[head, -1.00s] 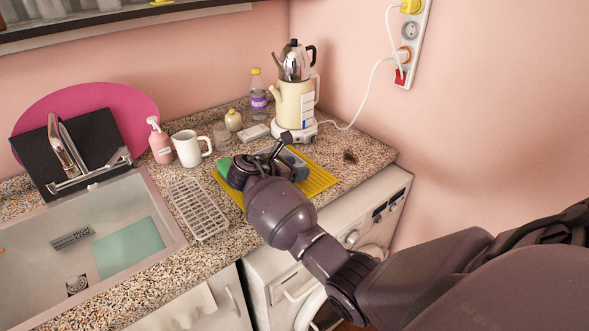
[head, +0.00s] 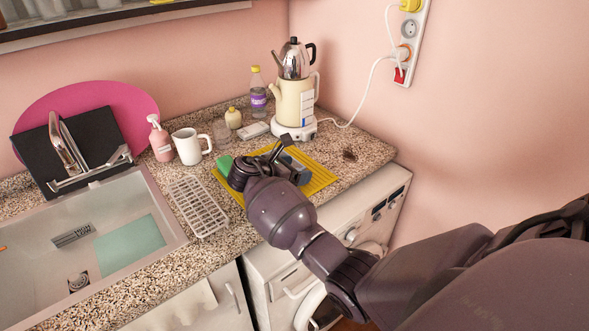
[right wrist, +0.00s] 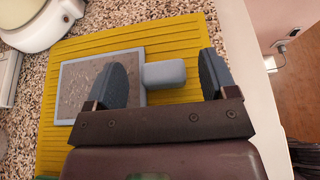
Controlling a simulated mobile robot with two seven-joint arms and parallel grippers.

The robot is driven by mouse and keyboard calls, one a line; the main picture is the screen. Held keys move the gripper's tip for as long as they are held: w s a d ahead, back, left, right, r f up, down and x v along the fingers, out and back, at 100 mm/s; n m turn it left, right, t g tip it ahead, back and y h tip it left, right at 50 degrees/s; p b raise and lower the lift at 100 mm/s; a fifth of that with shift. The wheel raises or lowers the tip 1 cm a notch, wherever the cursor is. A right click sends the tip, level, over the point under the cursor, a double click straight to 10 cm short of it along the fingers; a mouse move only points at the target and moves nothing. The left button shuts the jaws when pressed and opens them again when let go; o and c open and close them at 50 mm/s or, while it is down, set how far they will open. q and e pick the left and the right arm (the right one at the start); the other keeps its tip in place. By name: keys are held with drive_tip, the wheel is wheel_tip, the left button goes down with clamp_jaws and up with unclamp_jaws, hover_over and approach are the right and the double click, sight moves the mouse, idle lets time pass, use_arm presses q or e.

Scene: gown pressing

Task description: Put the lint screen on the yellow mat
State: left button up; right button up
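The lint screen is a flat grey-framed mesh panel with a pale blue-grey handle (right wrist: 166,74). In the right wrist view it appears to lie on the yellow ribbed mat (right wrist: 185,40). In the head view the mat (head: 322,180) lies on the counter, and the screen (head: 297,168) shows partly behind my gripper. My right gripper (right wrist: 165,82) is open just above it. One finger is over the mesh panel and the other is beyond the handle's end, with gaps to the handle. The right gripper also shows in the head view (head: 275,155). My left gripper is not in view.
A green sponge (head: 224,166) is at the mat's left edge. A white rack (head: 198,207), a white mug (head: 188,148) and a soap bottle (head: 160,142) stand to the left, near the sink (head: 160,210). A cream kettle (head: 292,103) stands behind the mat.

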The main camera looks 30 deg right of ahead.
drive_tip(key=shift+r, duration=0.1)
drive_tip(key=shift+r, duration=0.3)
drive_tip(key=v, duration=1.2)
drive_tip(key=shift+r, duration=0.2)
drive_tip(key=shift+a, duration=0.1)
